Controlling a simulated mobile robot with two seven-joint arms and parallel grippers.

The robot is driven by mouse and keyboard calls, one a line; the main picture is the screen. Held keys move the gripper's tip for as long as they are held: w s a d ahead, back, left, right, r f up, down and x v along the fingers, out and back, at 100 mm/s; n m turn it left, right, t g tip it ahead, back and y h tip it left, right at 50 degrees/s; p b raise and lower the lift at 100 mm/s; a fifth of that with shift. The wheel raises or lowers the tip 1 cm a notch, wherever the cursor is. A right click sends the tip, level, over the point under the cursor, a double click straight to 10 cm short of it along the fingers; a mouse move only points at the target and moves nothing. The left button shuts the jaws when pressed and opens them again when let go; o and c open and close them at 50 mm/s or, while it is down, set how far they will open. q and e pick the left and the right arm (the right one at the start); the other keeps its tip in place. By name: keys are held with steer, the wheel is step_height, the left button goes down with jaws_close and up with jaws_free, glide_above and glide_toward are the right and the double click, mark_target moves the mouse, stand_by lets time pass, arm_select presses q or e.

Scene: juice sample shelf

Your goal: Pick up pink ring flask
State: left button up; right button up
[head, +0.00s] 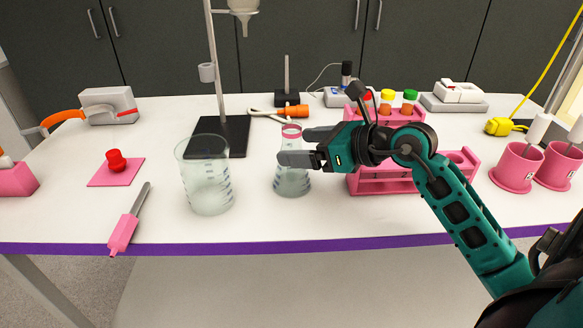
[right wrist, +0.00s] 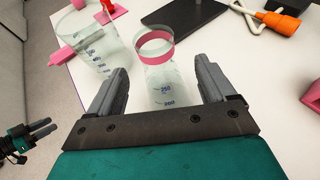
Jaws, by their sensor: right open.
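The pink ring flask (head: 291,180) is a clear conical flask with a pink band at its neck. It stands upright on the white table, right of the large beaker. My right gripper (head: 293,146) is open at the height of its neck. In the right wrist view, the flask (right wrist: 160,86) shows between the two spread fingers (right wrist: 160,68), with visible space on both sides. Part of the flask is hidden behind a finger in the head view. My left gripper (right wrist: 52,126) shows small at the left edge of the right wrist view, its fingers apart and empty.
A large glass beaker (head: 207,188) stands close left of the flask. A stand with a black base (head: 225,136) is behind them. The table front before the flask is clear.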

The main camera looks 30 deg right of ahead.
steer(key=x, duration=0.2)
steer(key=f+x, duration=0.1)
steer(key=x, duration=0.2)
steer(key=shift+d, duration=0.1)
steer(key=c, duration=1.2)
steer(key=shift+c, duration=0.4)
steer(key=shift+r, duration=0.15)
